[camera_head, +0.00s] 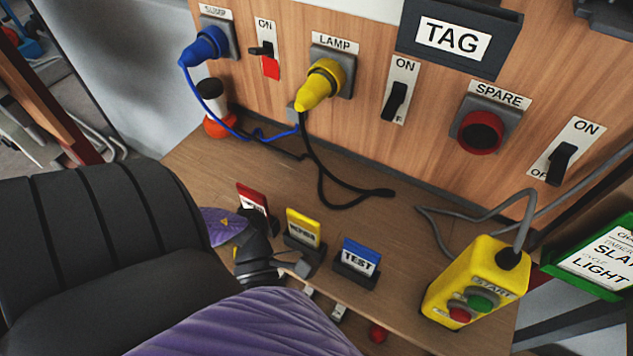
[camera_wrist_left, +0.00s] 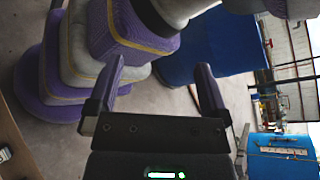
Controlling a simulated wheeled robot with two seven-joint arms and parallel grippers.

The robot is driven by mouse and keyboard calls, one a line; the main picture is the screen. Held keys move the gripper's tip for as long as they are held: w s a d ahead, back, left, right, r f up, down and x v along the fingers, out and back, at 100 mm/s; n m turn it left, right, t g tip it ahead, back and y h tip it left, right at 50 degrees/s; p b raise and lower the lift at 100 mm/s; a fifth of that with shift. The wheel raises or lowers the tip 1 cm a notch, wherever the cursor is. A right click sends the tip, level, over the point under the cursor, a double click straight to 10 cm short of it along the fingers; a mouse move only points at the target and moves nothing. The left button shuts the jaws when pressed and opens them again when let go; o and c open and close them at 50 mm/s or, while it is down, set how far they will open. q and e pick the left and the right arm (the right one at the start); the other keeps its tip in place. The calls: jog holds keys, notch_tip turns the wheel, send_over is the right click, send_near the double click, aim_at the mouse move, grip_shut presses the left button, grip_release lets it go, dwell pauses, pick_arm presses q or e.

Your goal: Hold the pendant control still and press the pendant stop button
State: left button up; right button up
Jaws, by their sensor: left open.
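The yellow pendant control (camera_head: 470,280) lies tilted on the right part of the wooden desk in the head view, with a grey cable at its top end. It carries a green button (camera_head: 482,299) labelled START and a red button (camera_head: 459,314), whose label is too small to read. My left gripper (camera_wrist_left: 160,64) is open in the left wrist view. Nothing is held between its purple fingers; the floor and purple parts of my own body show beyond. Purple and dark arm parts of mine cover the lower middle of the head view, left of the pendant.
Red (camera_head: 254,199), yellow (camera_head: 303,227) and blue TEST (camera_head: 358,257) tags stand left of the pendant. Sockets, switches and a red SPARE socket (camera_head: 481,131) line the panel. A green-framed sign (camera_head: 595,258) is close right of the pendant. A black chair (camera_head: 110,260) stands left.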

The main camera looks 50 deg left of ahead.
pick_arm(q)
jog(key=w+d+r+m+t, duration=0.1)
jog(key=w+d+r+t, duration=0.1)
jog(key=w+r, duration=0.4)
jog(key=n+t, duration=0.2)
jog(key=t, duration=0.7)
send_near(495, 256)
jog(key=d, duration=0.1)
jog(key=x, duration=1)
jog(key=shift+w+d+f, duration=0.1)
jog(key=shift+w+f, duration=0.05)
jog(key=shift+f, duration=0.1)
grip_shut()
pick_arm(e)
grip_shut()
